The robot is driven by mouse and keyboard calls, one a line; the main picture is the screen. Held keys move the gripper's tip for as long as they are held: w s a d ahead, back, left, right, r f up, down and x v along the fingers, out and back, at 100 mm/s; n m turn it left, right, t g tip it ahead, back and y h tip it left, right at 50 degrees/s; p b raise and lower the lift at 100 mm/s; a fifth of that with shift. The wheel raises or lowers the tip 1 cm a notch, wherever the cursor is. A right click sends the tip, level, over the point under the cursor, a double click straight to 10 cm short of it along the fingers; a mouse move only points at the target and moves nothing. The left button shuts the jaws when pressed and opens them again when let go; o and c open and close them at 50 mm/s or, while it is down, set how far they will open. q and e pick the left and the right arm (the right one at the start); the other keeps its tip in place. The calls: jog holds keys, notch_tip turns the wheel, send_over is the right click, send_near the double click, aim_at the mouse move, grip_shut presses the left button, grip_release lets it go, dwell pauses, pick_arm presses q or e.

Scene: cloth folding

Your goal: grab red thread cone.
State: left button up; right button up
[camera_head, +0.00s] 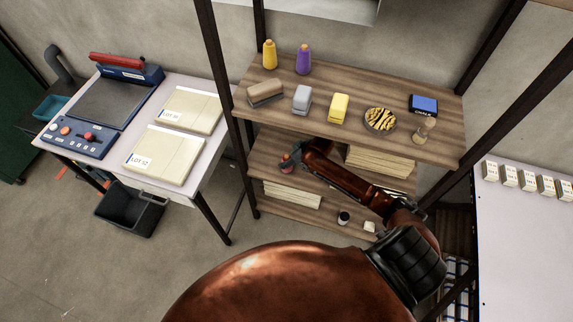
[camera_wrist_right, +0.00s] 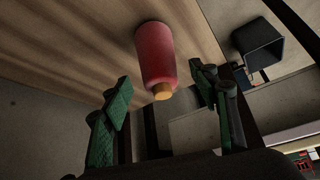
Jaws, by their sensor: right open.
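The red thread cone (camera_wrist_right: 155,52) stands out in the right wrist view, with an orange-tan tip. It rests on a wooden shelf board. In the head view it shows small and partly hidden (camera_head: 286,163), near the left end of the middle shelf. My right gripper (camera_wrist_right: 162,78) is open, with its green-padded fingers on either side of the view and the cone ahead between their tips. The fingers do not visibly touch it. In the head view my right gripper (camera_head: 298,150) is at the cone, its fingers hard to make out. My left gripper is out of view.
The top shelf (camera_head: 350,137) above my right arm holds a yellow cone (camera_head: 269,54), a purple cone (camera_head: 303,59) and other items. A dark post (camera_head: 222,80) stands left of the shelves. Paper stacks (camera_head: 380,160) lie on the middle shelf. A black bin (camera_wrist_right: 258,44) shows in the wrist view.

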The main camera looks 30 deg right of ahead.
jog(key=x, duration=0.2)
jog(key=shift+w+a+f, duration=0.1)
jog(key=shift+w+f, duration=0.15)
jog(key=shift+f, duration=0.05)
jog(key=shift+c, duration=0.4)
jog(key=c, duration=1.2)
jog(key=shift+r, duration=0.1)
jog(key=shift+c, duration=0.2)
